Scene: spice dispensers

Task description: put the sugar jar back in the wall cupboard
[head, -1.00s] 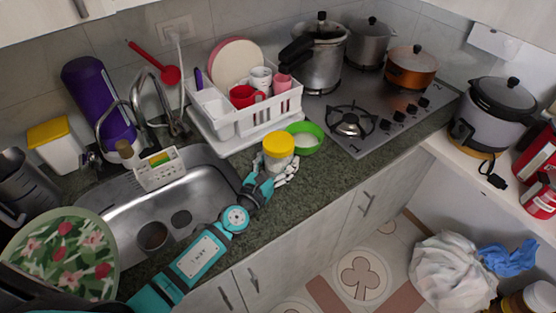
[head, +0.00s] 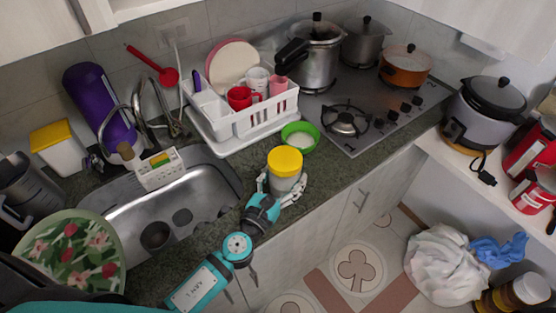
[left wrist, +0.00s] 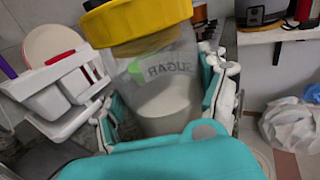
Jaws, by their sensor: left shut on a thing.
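The sugar jar (head: 285,170) is clear with a yellow lid and white contents. In the left wrist view the jar (left wrist: 168,88) fills the middle, with the word SUGAR on its side. My left gripper (head: 281,189) is shut around the jar's body and holds it upright near the counter's front edge. In the left wrist view its fingers lie on both sides of the jar. White wall cupboards show at the top left (head: 40,18) and top right (head: 475,25) in the head view; their insides are not visible. My right gripper is not in view.
A green bowl (head: 300,136) and a white dish rack (head: 245,125) with cups stand behind the jar. The sink (head: 200,195) is to the left, and the stove (head: 375,115) with pots is at the back right. A tall tap (head: 145,100) rises behind the sink.

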